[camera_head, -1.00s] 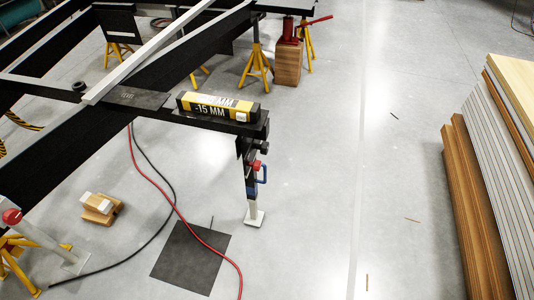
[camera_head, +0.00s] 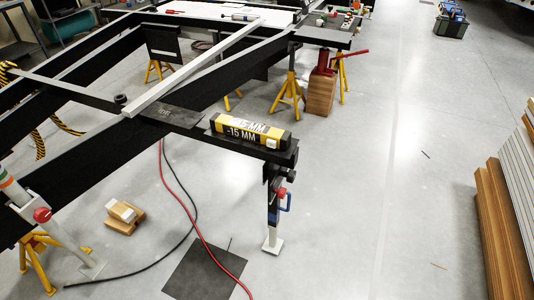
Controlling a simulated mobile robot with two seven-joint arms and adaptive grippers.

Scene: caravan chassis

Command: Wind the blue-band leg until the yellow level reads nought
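The yellow level (camera_head: 250,132) lies on the black chassis beam near its right end and reads -15 MM. The blue-band leg (camera_head: 273,215) hangs upright below that end, with a red knob, a blue handle and a pale foot plate (camera_head: 272,246) at floor level. Whether the foot bears on the floor I cannot tell. Neither of my grippers shows in the head view.
Yellow stands (camera_head: 289,95) and a red jack on a wooden block (camera_head: 321,94) stand behind. Stacked boards (camera_head: 497,230) edge the right.

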